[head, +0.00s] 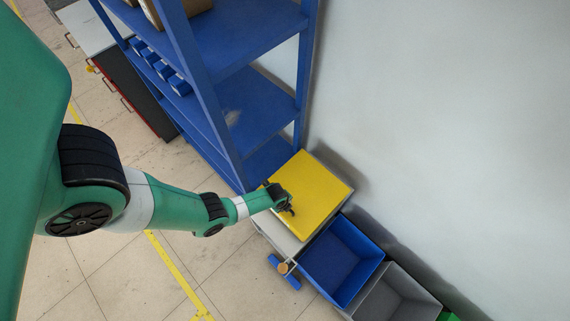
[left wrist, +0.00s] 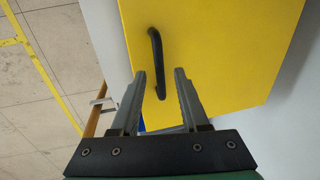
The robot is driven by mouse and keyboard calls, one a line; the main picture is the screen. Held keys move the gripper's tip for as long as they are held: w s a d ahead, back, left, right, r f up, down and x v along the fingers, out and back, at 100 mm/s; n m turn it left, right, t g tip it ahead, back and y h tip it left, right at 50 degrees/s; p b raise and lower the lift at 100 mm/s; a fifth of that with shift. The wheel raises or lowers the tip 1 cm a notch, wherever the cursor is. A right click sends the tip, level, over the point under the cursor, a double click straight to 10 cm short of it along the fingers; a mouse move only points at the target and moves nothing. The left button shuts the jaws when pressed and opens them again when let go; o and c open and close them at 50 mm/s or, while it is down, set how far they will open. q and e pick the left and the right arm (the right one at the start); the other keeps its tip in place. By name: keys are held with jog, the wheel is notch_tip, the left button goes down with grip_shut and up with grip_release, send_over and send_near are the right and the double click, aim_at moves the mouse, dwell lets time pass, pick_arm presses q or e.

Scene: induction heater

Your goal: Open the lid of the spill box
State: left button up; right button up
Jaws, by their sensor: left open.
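The spill box (head: 262,224) is a light grey box on the floor, below the blue shelf and against the wall. Its flat yellow lid (head: 318,190) lies shut on top. In the left wrist view the yellow lid (left wrist: 215,45) fills the upper middle, with a black bar handle (left wrist: 156,62) near its left edge. My left gripper (head: 291,211) is at the lid's near-left part, by the handle. In the left wrist view my left gripper (left wrist: 158,75) is open, with the handle's lower end between its fingertips in the picture. Contact cannot be told. My right gripper is not in view.
A blue open bin (head: 332,262) and a grey open bin (head: 395,295) stand beside the box. A blue shelf (head: 250,105) rises behind it. A wooden handle end (head: 283,267) with blue parts sits at the box's near side. Tiled floor (head: 215,265) is clear at the left.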

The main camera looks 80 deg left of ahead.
pick_arm(q)
jog(key=shift+c, duration=0.3)
grip_shut()
dwell(1.1)
